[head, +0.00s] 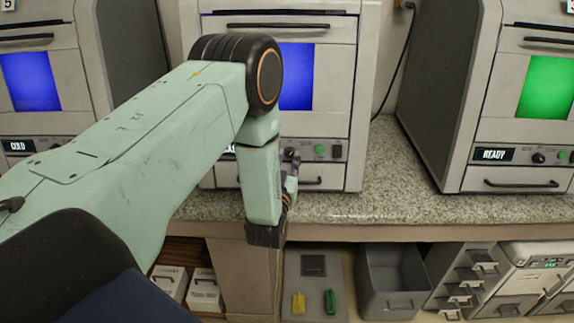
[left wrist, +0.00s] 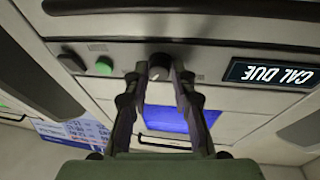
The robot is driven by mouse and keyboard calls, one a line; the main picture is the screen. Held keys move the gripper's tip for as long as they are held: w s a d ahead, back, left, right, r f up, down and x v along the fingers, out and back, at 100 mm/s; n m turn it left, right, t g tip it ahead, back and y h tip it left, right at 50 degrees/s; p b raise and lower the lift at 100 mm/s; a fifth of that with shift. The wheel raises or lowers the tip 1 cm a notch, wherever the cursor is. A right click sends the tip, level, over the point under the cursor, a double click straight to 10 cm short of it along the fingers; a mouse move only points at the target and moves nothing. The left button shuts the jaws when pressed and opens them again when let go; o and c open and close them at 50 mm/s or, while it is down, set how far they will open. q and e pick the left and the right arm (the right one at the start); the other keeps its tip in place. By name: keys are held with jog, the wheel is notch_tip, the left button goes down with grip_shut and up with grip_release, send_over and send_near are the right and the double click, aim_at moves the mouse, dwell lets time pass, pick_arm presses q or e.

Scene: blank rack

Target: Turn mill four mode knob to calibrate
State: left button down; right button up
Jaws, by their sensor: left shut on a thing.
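The middle mill (head: 340,95) has a blue window and a control strip under its door. Its number is not visible. My left gripper (head: 291,162) reaches the strip, and my arm hides part of the mill. In the left wrist view the picture is upside down. There my left gripper (left wrist: 160,76) is shut on the dark mode knob (left wrist: 160,62), one finger on each side. The display (left wrist: 272,74) beside it reads "CAL DUE". The knob's pointer and its mode marks cannot be made out. My right gripper is not in view.
A green button (head: 320,149) and a black switch (head: 337,152) sit right of the knob. A mill with a green window (head: 546,88) reads "READY"; another at left (head: 30,82) reads "COLD". Below the granite counter (head: 400,205) are a grey bin (head: 388,300) and small boxes.

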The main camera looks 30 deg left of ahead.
pick_arm(q)
jog(key=n+y+b, duration=0.1)
jog(key=n, duration=0.1)
jog(key=n+y+b, duration=0.1)
jog(key=n, duration=0.2)
jog(key=shift+w+d+f+n+g+b, duration=0.1)
jog(key=shift+d+f+n+g+b, duration=0.1)
jog(key=shift+n+g+b, duration=0.1)
jog(key=shift+r+n+g+y+b, duration=0.1)
jog(key=shift+n+g+y+b, duration=0.25)
jog(key=shift+n, duration=0.7)
jog(key=shift+n+g+y+b, duration=0.25)
jog(key=shift+n+y, duration=0.1)
jog(key=shift+n, duration=1)
jog(key=c, duration=1.1)
grip_release()
jog(key=shift+w, duration=0.1)
jog(key=shift+d, duration=0.1)
jog(key=v, duration=1.2)
